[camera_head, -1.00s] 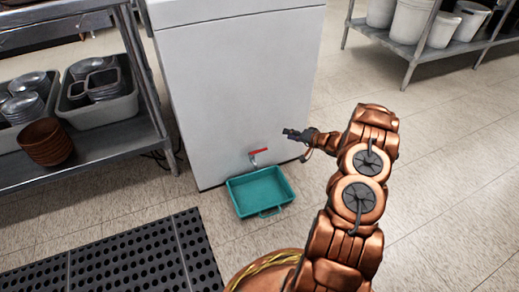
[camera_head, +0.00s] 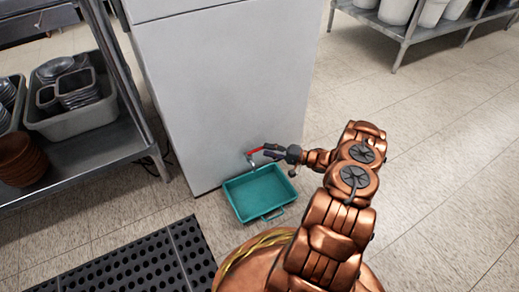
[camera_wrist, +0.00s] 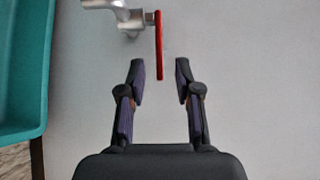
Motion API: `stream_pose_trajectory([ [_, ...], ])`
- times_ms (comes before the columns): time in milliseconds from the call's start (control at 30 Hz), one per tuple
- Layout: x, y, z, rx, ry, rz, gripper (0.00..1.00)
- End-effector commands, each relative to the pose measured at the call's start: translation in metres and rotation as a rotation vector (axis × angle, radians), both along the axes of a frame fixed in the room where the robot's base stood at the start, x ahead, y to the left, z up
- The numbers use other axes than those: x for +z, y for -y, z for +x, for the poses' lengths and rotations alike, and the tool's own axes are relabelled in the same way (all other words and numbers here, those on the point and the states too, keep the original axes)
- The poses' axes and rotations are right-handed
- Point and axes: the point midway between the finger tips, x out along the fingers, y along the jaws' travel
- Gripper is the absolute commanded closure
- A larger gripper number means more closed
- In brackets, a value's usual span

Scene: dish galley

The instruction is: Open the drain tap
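The drain tap (camera_head: 250,158) sticks out low on the front of the white cabinet. It has a red lever handle (camera_head: 257,150) and a metal spout. In the wrist view the tap's metal body (camera_wrist: 128,18) is at the top, and the red lever (camera_wrist: 159,45) reaches down from it. My gripper (camera_head: 268,151) is at the lever in the head view. In the wrist view my gripper (camera_wrist: 160,70) is open, with the lever's lower end in line with the gap between its fingertips. Neither finger visibly touches the lever.
A teal tray (camera_head: 233,203) sits on the floor below the tap; it also fills the left edge of the wrist view (camera_wrist: 37,110). The white cabinet (camera_head: 225,80) stands behind. A metal shelf (camera_head: 90,160) is at left, with a black mat (camera_head: 130,262) in front.

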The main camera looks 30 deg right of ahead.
Motion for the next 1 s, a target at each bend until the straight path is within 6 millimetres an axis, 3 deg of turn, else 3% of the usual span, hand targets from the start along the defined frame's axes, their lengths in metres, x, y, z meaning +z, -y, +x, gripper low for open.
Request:
stream_pose_trajectory([
  [300, -0.002, -0.024, 0.028, 0.0, -0.001, -0.001, 0.67],
  [667, -0.001, -0.026, 0.031, -0.004, -0.002, -0.001, 0.67],
  [1000, -0.001, -0.025, 0.031, -0.004, -0.002, -0.001, 1.0],
])
